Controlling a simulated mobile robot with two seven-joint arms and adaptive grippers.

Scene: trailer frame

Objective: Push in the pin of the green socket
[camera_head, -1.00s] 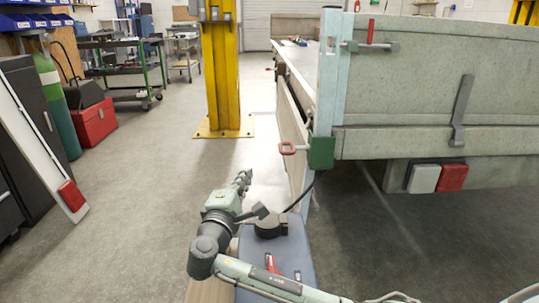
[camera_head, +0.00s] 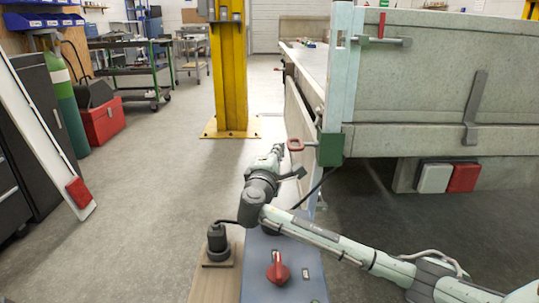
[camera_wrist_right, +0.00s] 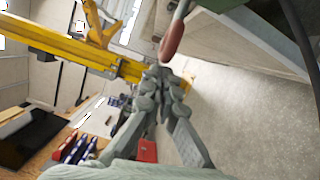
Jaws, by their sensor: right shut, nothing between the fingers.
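The green socket (camera_head: 330,149) is a block fixed to the lower part of the pale blue corner post. My right gripper (camera_head: 279,150) is shut and empty, just left of the handle in the head view. In the right wrist view the closed fingertips (camera_wrist_right: 160,74) are close below the red handle (camera_wrist_right: 174,36). I cannot tell whether they touch it. Part of the green socket (camera_wrist_right: 213,4) shows at the top edge there. My left gripper is not in view.
The grey trailer side panel (camera_head: 420,95) stands right of the post, with a red-handled latch (camera_head: 382,42) above. White and red lamps (camera_head: 450,177) hang below. A yellow column (camera_head: 230,80) stands behind, left of the trailer.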

